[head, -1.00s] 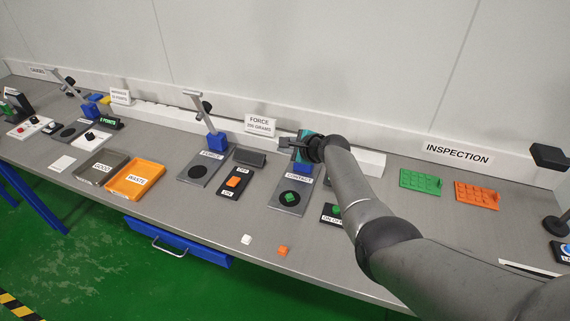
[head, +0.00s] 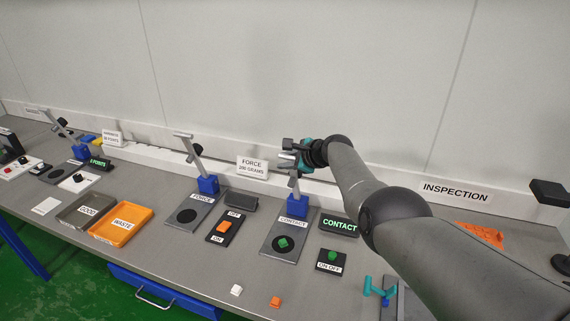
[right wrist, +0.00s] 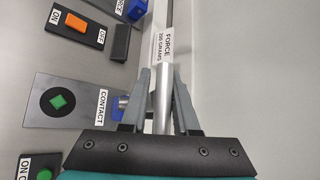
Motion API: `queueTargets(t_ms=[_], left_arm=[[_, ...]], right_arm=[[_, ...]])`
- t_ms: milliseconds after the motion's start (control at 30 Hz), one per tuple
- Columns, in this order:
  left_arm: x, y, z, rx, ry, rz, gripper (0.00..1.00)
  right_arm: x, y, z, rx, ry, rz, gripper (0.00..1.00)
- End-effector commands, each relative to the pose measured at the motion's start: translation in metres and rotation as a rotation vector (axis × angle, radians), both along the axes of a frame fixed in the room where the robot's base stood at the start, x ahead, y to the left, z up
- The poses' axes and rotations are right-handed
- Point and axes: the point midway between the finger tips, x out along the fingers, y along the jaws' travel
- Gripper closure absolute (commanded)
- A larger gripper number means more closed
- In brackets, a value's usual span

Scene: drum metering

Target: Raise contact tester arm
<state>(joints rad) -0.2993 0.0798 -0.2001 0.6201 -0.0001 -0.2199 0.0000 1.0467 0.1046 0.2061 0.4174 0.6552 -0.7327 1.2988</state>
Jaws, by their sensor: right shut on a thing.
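The contact tester is a grey plate (head: 270,248) labelled CONTACT with a blue base block (head: 297,204) at its back. A green piece (head: 283,243) lies on the plate's dark disc; it also shows in the right wrist view (right wrist: 58,101). The tester's silver arm (head: 293,184) stands up steeply from the block. My right gripper (head: 289,158) is shut on this arm, high above the block. In the right wrist view the silver bar (right wrist: 163,85) runs between the two grey fingers. My left gripper is not in view.
A display (head: 339,226) reading CONTACT and an on/off switch (head: 329,262) with a green button stand right of the plate. The force tester (head: 190,213) is at left. The wall is behind.

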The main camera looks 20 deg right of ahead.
Motion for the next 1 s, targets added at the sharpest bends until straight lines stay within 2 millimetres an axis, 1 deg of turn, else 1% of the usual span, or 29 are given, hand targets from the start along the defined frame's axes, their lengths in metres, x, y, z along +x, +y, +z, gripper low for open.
queueTargets(t_ms=[33, 333, 367, 533, 833, 1000], left_arm=[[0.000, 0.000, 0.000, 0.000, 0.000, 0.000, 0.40], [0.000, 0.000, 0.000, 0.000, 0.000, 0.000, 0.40], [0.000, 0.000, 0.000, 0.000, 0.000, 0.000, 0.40], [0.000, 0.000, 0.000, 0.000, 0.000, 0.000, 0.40], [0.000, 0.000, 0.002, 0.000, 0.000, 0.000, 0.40], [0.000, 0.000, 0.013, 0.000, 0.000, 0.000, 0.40]], right_arm=[[0.001, -0.005, 0.001, -0.009, -0.006, -0.007, 1.00], [0.001, -0.005, 0.000, -0.011, -0.006, -0.007, 1.00], [0.001, -0.005, 0.000, -0.011, -0.006, -0.007, 0.68], [0.000, -0.004, 0.000, -0.007, -0.004, -0.005, 0.49], [0.000, -0.002, 0.000, -0.004, -0.002, -0.002, 0.49], [-0.005, -0.004, 0.006, -0.003, -0.002, -0.003, 0.49]])
